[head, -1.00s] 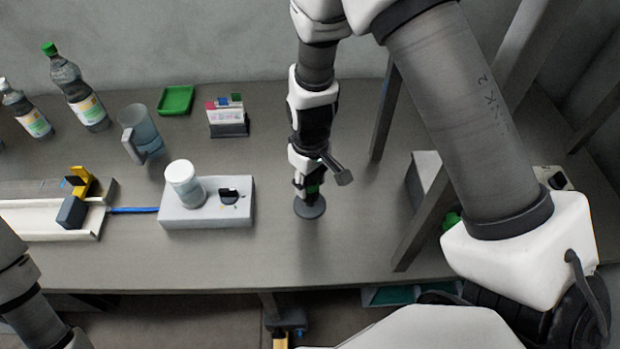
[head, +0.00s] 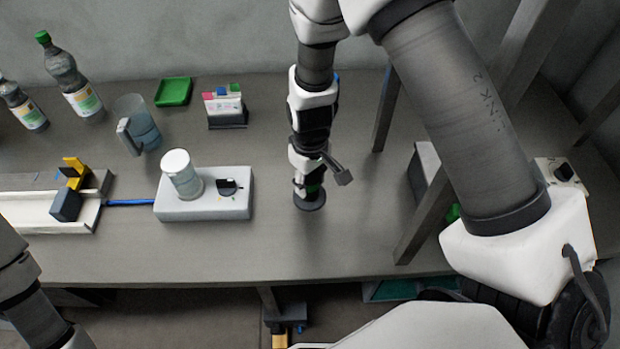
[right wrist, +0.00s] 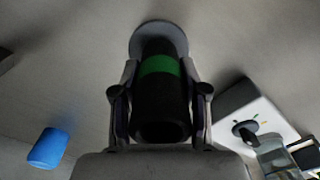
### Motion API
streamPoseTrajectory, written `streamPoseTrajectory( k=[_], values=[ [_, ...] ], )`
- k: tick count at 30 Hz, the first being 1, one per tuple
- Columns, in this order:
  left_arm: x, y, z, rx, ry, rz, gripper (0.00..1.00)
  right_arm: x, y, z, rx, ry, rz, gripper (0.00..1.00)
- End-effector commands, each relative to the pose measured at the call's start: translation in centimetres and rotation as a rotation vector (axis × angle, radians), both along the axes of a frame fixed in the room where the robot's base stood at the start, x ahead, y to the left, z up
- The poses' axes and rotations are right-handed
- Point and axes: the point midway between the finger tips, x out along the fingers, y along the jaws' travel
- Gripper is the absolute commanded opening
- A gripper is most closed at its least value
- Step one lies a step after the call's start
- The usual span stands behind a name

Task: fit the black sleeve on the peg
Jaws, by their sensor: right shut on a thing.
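The black sleeve (right wrist: 160,100) with a green band is between the fingers of my right gripper (right wrist: 160,78) in the right wrist view. My right gripper also shows in the head view (head: 308,182), pointing down at the table and shut on the sleeve. A round grey disc-shaped base (right wrist: 157,27) is at the sleeve's far end; it also shows under the gripper in the head view (head: 309,203). No bare peg shows; I cannot tell whether the sleeve is around one. My left gripper is out of view; only its arm shows at lower left.
A grey box (head: 225,206) with a white jar (head: 181,174) and black knob stands left of the gripper. Farther left are a jug (head: 137,124), bottles (head: 70,80) and a yellow-topped fixture (head: 74,172). A dark post (head: 428,205) stands to the right. A blue cylinder (right wrist: 48,148) shows in the right wrist view.

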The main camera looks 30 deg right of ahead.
Motion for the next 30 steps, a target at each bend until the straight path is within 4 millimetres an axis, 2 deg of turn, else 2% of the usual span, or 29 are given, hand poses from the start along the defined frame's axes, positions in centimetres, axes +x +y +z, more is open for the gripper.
streamPoseTrajectory(
  k=[2, 3, 4, 5, 14, 17, 20, 27, 30],
  values=[
    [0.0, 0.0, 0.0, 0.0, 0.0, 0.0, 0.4, 0.0, 0.0, 0.0, 0.0, 0.0, 0.0, 0.07],
    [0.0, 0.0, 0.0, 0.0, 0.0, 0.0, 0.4, 0.0, 0.0, 0.0, 0.0, 0.0, 0.0, 0.58],
    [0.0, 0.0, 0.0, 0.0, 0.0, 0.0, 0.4, 0.0, 0.0, 0.0, 0.0, 0.0, 0.0, 0.68],
    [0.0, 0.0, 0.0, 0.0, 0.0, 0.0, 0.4, 0.0, 0.0, 0.0, 0.0, 0.0, 0.0, 0.73],
    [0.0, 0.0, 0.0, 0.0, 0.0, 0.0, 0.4, 0.0, 0.0, 0.1, 0.0, 0.0, 0.0, 0.73],
    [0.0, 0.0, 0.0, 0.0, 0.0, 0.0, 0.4, 0.1, 0.0, 1.0, 0.001, -0.002, 0.001, 0.73],
    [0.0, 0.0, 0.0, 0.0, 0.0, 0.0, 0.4, 0.2, 0.0, 2.8, 0.001, -0.006, 0.001, 0.73],
    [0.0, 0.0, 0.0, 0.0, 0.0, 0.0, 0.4, 0.1, 0.0, 9.0, 0.0, -0.005, 0.001, 0.73],
    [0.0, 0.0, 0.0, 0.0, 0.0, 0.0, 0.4, 0.1, 0.0, 10.8, 0.0, -0.004, 0.0, 0.73]
  ],
)
